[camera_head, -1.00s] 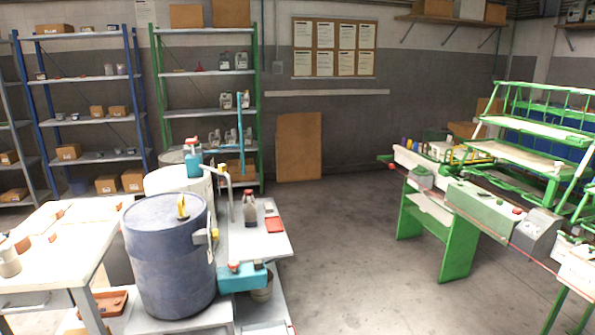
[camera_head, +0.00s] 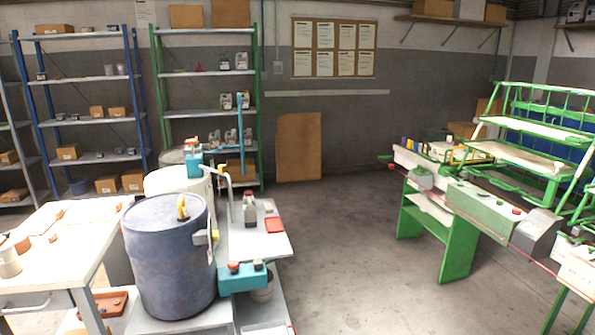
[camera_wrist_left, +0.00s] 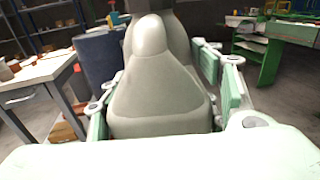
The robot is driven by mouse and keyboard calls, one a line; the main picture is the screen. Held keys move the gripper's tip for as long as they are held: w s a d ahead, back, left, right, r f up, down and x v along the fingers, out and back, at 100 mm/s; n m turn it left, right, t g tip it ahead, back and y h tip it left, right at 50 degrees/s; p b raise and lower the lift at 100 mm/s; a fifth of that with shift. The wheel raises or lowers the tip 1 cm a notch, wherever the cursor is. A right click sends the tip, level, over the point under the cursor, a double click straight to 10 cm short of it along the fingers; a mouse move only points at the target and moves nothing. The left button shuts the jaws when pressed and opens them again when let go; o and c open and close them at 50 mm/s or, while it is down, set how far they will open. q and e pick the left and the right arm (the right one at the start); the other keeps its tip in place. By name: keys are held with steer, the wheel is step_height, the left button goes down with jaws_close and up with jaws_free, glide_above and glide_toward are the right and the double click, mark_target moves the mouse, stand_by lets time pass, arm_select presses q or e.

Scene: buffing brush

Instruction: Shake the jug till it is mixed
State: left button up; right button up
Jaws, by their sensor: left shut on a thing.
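A grey-green jug (camera_wrist_left: 160,92) fills the middle of the left wrist view, wide at its base and narrowing upward. Its top is cut off by the upper edge of the picture. My left gripper (camera_wrist_left: 168,100) is shut on the jug, with a pale green finger pad on each side of its body. Neither the held jug nor my arms show in the head view. My right gripper is in neither view. The jug's contents cannot be seen.
A blue drum (camera_head: 170,260) stands beside a white work table (camera_head: 55,240) at left. A green-framed bench (camera_head: 455,235) stands at right. Open floor (camera_head: 350,250) lies between.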

arm_select(q)
steer(key=a, duration=0.5)
steer(key=d, duration=0.5)
steer(key=shift+d+r, duration=0.1)
steer(key=shift+d, duration=0.05)
steer(key=a, duration=0.5)
steer(key=d, duration=0.5)
steer(key=a, duration=0.5)
steer(key=d, duration=0.5)
steer(key=shift+p, duration=0.35)
steer(key=shift+a, duration=2.45)
